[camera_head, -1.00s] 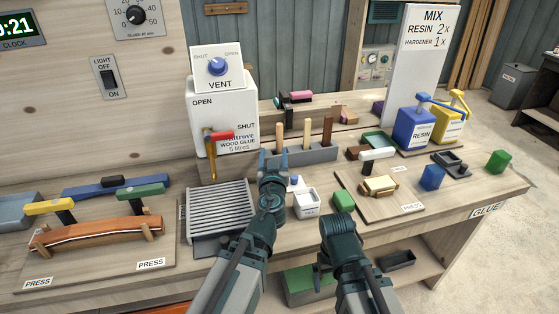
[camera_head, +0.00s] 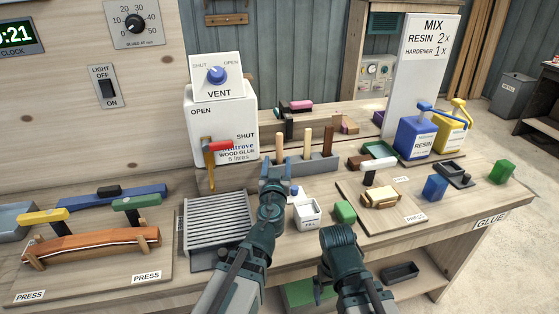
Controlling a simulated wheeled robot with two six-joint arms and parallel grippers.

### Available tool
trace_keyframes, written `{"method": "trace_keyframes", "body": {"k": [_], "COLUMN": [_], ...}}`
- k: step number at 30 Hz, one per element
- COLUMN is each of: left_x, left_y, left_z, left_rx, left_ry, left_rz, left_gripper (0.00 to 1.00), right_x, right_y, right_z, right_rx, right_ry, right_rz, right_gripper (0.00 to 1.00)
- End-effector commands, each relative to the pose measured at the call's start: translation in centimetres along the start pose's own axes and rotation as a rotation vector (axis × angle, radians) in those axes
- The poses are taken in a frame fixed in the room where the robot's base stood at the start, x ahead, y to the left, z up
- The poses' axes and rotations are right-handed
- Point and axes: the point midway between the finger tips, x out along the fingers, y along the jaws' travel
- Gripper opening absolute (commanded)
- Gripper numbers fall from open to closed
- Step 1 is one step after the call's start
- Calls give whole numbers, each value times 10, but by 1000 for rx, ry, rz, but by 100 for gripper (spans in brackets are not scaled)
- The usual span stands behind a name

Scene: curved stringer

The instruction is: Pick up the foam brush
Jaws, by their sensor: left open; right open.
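A grey rack (camera_head: 316,164) stands on the bench with several upright handles in it. One is a pale wooden handle (camera_head: 280,147), another is tan (camera_head: 307,142), and a third is dark brown (camera_head: 328,141). I cannot tell which one is the foam brush, as the lower ends are hidden in the rack. My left gripper (camera_head: 274,170) is open and empty just in front of the rack's left end, near the pale handle; whether it touches cannot be told. My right gripper (camera_head: 338,236) is open at the bench's front edge, away from the rack.
A white glue container (camera_head: 222,130) with a red-handled tap stands behind left. A ribbed grey tray (camera_head: 216,218) lies left of my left gripper. A white cup (camera_head: 307,213) and a green block (camera_head: 345,211) sit to its right. A board (camera_head: 410,205) with a clamp lies further right.

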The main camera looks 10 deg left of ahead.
Motion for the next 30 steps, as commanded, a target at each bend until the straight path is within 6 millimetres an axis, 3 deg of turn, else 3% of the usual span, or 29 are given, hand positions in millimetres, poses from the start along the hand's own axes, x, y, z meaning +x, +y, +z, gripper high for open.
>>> {"method": "trace_keyframes", "body": {"k": [12,23,30], "left_x": [73,87,120], "left_y": [1,0,2], "left_z": [0,0,-1], "left_rx": [0,0,0], "left_ry": [0,0,0], "left_rz": [-1,-1,0], "left_gripper": [64,64,64], "right_x": [0,0,-1], "right_y": [0,0,0], "right_z": [0,0,0], "right_rx": [0,0,0], "right_ry": [0,0,0], "right_rz": [0,0,0], "right_gripper": [100,100,100]}}
